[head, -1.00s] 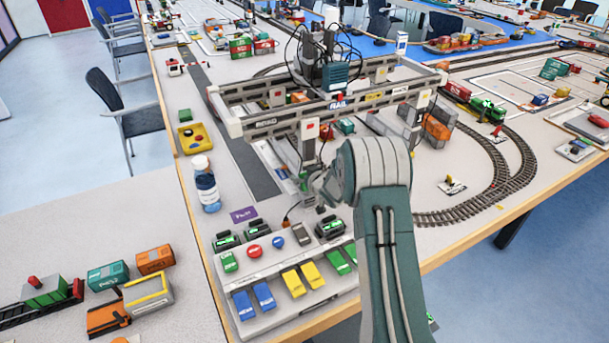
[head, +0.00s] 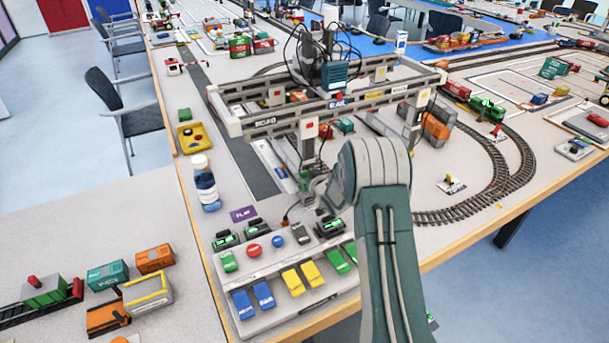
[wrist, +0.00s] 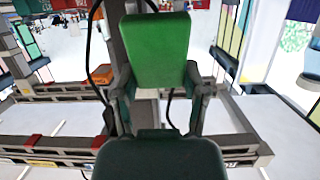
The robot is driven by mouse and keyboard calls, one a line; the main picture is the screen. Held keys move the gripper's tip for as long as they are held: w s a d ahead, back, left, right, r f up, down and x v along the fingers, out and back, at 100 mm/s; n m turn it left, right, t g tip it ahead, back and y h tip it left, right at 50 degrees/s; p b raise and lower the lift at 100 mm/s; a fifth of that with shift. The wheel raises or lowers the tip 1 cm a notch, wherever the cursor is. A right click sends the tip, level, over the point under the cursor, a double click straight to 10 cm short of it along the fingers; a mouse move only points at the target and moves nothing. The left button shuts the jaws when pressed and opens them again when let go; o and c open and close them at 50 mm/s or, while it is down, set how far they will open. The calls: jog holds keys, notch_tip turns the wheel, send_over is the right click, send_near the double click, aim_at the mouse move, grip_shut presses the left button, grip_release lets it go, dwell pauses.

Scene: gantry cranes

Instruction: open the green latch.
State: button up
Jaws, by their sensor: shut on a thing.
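The green latch (wrist: 155,50) fills the upper middle of the wrist view as a plain green block in front of a grey post of the gantry crane. My gripper (wrist: 160,95) is shut on it, with one dark finger at each side of its lower part. In the head view my gripper (head: 318,192) is low at the near post of the crane (head: 262,122), partly hidden by my arm. A small patch of green shows beside it there; the latch's outline is too small to make out.
A control panel (head: 322,292) with coloured buttons and levers lies just in front of my gripper. A bottle (head: 205,184) stands to the left. Curved track (head: 497,172) runs to the right. Black cables hang around the crane.

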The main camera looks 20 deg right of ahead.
aim_at(305, 172)
jog(key=o, duration=1.2)
jog(key=shift+c, duration=0.2)
jog(key=shift+r, duration=0.1)
notch_tip(305, 172, up, 10)
jog(key=shift+f, duration=0.15)
